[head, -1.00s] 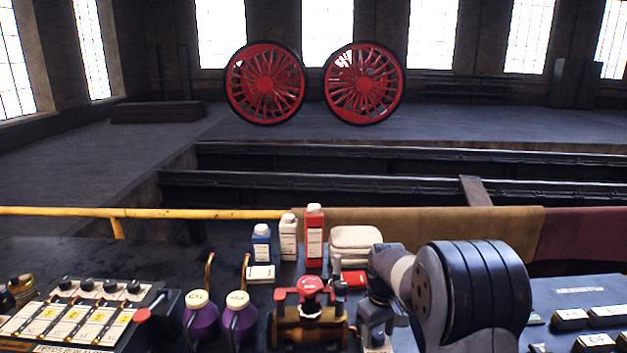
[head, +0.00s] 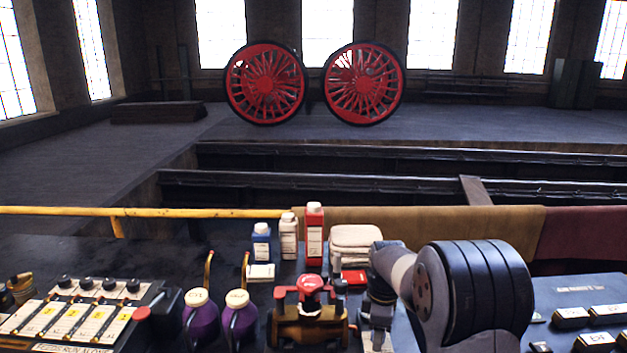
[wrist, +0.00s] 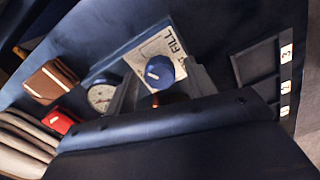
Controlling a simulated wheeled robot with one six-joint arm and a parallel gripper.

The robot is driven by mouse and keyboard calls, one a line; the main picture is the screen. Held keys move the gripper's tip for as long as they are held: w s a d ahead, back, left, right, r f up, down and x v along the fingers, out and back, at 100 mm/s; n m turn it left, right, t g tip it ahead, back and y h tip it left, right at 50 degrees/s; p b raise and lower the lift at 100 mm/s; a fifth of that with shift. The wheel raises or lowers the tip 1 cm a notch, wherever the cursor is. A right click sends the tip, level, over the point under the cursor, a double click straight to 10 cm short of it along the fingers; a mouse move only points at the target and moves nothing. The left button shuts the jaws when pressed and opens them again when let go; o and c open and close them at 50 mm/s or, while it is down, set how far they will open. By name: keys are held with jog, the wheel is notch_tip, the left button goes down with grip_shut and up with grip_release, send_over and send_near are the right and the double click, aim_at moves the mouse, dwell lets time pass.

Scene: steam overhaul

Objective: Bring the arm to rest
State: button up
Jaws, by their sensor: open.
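My arm reaches in from the lower right of the head view, with its thick black-banded joint nearest the camera. My gripper (head: 380,312) points down over the bench, just right of the red-handled valve (head: 310,300). It looks empty and apart from the valve; its fingertips are not clearly seen. In the wrist view a broad dark surface fills the lower half and the jaws cannot be made out. Beyond it are a blue knob (wrist: 160,72) on a plate marked FILL and a round gauge (wrist: 101,97).
Purple cans (head: 201,318) stand left of the valve. Bottles (head: 289,236), folded cloths (head: 355,238) and a red box (wrist: 60,121) sit behind. A switch panel (head: 70,318) is at left, labelled blocks (head: 606,312) at right. A yellow rail (head: 60,211) edges the bench.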

jog(key=n, duration=0.5)
jog(key=shift+b, duration=0.35)
jog(key=shift+n+b, duration=0.35)
jog(key=shift+n, duration=2.05)
jog(key=shift+r, duration=0.1)
